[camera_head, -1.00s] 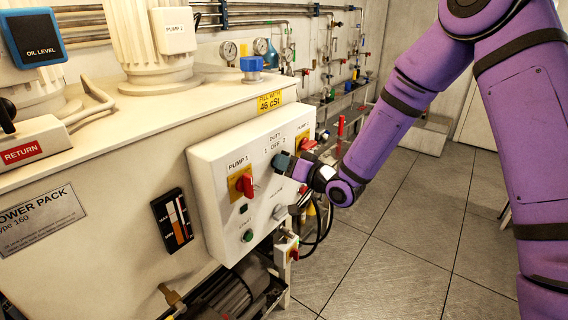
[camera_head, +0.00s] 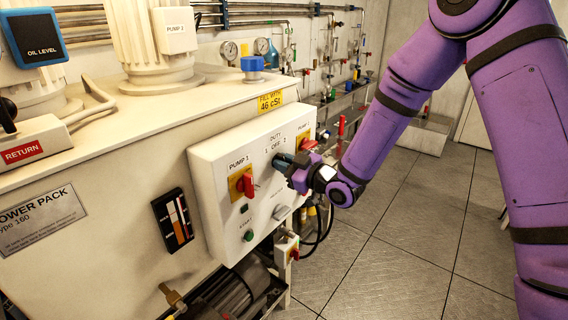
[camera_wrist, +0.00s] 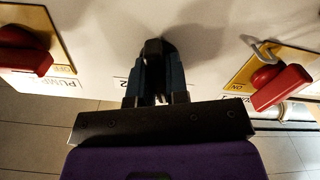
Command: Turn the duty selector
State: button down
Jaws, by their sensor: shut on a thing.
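The white control panel (camera_head: 215,210) has a "DUTY 1 OFF 2" legend above its middle. The duty selector shows in the wrist view as a dark knob (camera_wrist: 154,46) on the panel face. My gripper (camera_wrist: 154,75) is shut on it, with one finger on each side. In the head view my gripper (camera_head: 283,161) is at the panel just below the duty legend and hides the selector. I cannot read which mark the selector points to.
A red pump 1 switch (camera_head: 246,185) on a yellow plate is left of my gripper. A red pump 2 switch (camera_head: 309,145) is close on its right. A green start button (camera_head: 248,235) and a grey round part (camera_head: 281,212) are below. Open floor lies to the right.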

jog(key=n, duration=0.4)
jog(key=shift+n, duration=0.4)
dwell(0.4)
jog(key=c, duration=1.1)
grip_release()
jog(key=shift+s, duration=0.1)
jog(key=v, duration=1)
jog(key=shift+s+d, duration=0.25)
jog(key=shift+d, duration=0.05)
